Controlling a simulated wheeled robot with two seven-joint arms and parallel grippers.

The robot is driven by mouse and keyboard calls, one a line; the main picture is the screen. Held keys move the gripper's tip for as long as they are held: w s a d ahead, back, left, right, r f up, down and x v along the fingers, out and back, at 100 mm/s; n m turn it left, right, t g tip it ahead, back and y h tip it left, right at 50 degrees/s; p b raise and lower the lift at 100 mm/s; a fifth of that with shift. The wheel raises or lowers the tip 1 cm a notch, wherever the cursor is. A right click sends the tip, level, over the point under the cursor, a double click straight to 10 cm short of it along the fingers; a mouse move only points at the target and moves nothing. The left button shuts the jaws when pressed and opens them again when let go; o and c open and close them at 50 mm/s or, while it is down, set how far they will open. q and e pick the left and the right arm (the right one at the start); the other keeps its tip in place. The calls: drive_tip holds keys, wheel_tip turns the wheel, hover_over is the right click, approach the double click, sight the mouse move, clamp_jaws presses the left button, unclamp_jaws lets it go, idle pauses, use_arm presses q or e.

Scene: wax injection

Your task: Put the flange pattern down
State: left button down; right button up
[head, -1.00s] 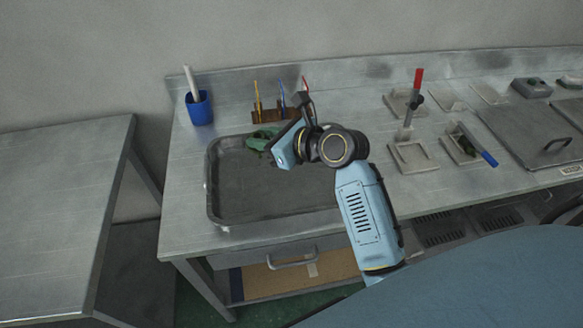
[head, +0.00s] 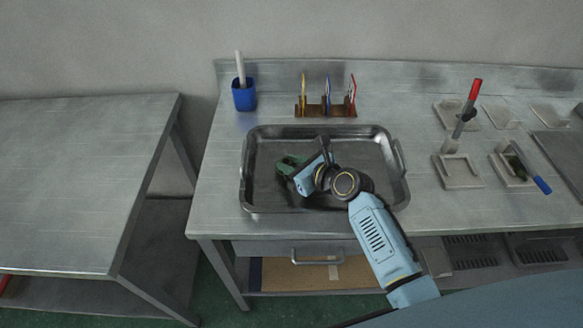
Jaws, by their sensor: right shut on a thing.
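The green flange pattern (head: 287,166) shows at the left end of my right gripper, partly hidden behind it. My right gripper (head: 297,175) is shut on the pattern, over the left middle of the metal tray (head: 262,134). I cannot tell whether the pattern touches the tray floor. The rest of the tray looks empty, with part of it hidden under my right arm. My left gripper is not in view.
A blue cup (head: 244,96) with a white rod stands behind the tray on the left. A rack (head: 325,110) with several coloured tools stands behind it. Square fixtures (head: 457,172), a red-handled tool (head: 469,108) and a blue-handled tool (head: 541,184) are on the right.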

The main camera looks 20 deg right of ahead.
drive_tip(key=shift+f, duration=0.45)
drive_tip(key=shift+r, duration=0.1)
drive_tip(key=o, duration=0.9)
drive_tip(key=shift+o, duration=0.2)
drive_tip(key=shift+r, duration=0.1)
drive_tip(key=p+v, duration=0.2)
drive_tip(key=v, duration=1)
